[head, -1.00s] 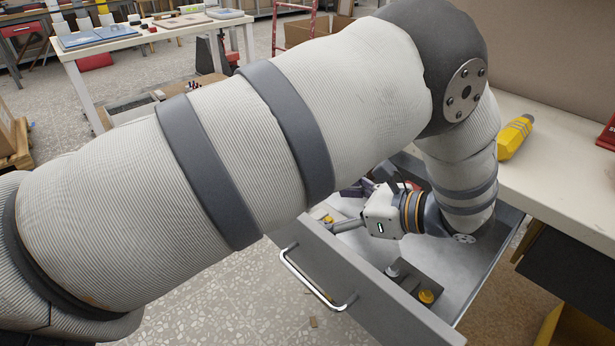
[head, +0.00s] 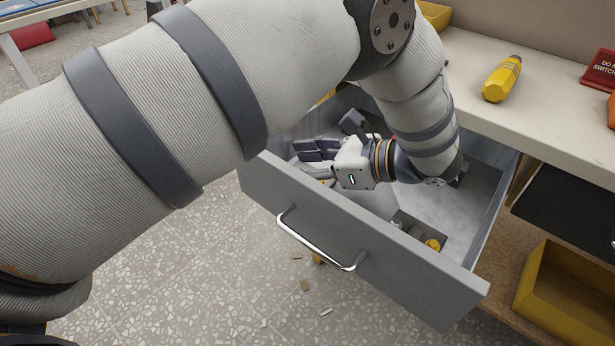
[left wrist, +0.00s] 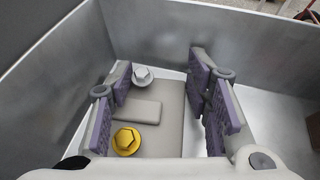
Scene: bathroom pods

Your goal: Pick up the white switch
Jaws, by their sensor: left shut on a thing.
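The white switch (left wrist: 172,120) is a pale plate with a raised block, a silver bolt (left wrist: 142,76) and a yellow bolt (left wrist: 127,141), in the left wrist view. My left gripper (left wrist: 160,88) has a purple-padded finger on each side of this plate and is shut on it. In the head view, my left gripper (head: 318,158) is low inside the open grey drawer (head: 345,225), and the switch is mostly hidden behind the gripper and drawer front. My right gripper is in neither view.
A dark plate (head: 413,228) with silver and yellow bolts lies in the drawer, right of the gripper. Drawer walls surround the gripper. The worktop (head: 460,90) above holds a yellow tool (head: 502,80) and a red sign (head: 600,70). A yellow bin (head: 570,300) stands at the lower right.

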